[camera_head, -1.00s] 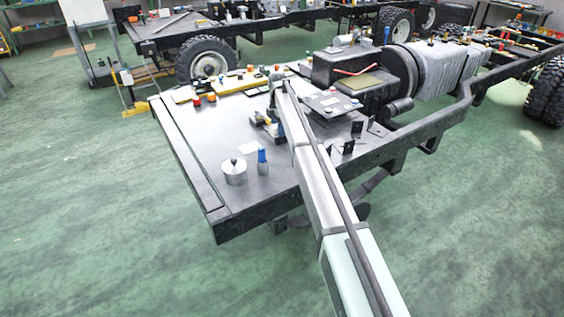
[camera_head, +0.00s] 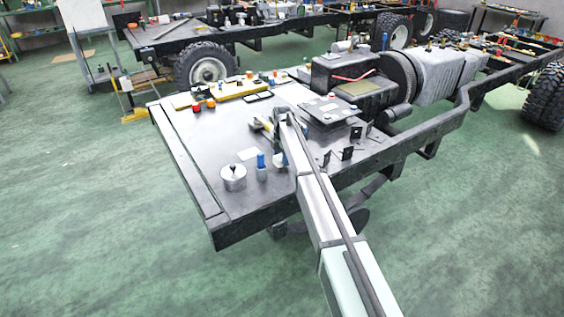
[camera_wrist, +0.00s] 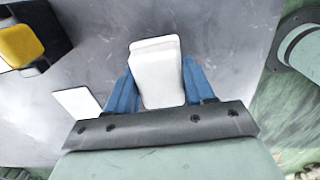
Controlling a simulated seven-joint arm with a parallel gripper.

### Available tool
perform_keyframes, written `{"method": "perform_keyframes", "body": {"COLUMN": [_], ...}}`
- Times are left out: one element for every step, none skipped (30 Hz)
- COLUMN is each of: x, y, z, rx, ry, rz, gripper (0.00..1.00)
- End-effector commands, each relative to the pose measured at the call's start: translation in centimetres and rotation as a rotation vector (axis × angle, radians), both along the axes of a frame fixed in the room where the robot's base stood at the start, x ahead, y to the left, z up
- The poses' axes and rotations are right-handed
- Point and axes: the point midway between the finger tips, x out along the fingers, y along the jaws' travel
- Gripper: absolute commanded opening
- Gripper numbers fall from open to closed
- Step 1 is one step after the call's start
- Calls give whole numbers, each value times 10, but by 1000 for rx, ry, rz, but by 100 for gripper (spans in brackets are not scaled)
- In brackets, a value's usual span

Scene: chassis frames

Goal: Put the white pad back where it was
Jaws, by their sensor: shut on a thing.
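The white pad (camera_wrist: 156,75) is a small pale block with rounded corners. In the wrist view it sits between the blue fingers of my gripper (camera_wrist: 155,85), which is shut on it. The grey metal deck (camera_wrist: 225,25) lies beneath; I cannot tell whether the pad touches it.
Orange-capped parts (camera_head: 210,103) lie at the back. The left deck is clear.

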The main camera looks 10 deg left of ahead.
Motion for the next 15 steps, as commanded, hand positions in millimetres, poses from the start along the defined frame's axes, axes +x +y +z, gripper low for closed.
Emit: {"method": "perform_keyframes", "body": {"x": [0, 0, 0, 0, 0, 0, 0, 0, 0, 0, 0, 0, 0, 0, 0], "y": [0, 0, 0, 0, 0, 0, 0, 0, 0, 0, 0, 0, 0, 0, 0], "z": [-7, -11, -15, -18, -20, -21, -21, -21, -20, -20, -20, -20, -20, -21, -22], "rx": [0, -1, -1, 0, 0, 0, 1, 1, 1, 1, 1, 1, 1, 0, 0], "ry": [1, 1, 1, 0, 0, 0, -1, -1, -1, -1, -1, -1, -1, 0, 0], "rz": [0, 0, 0, 0, 0, 0, 0, 0, 0, 0, 0, 0, 0, 0, 0], "gripper": [24, 24, 24, 24, 24, 24, 24, 24, 24, 24, 24, 24, 24, 24, 24]}}
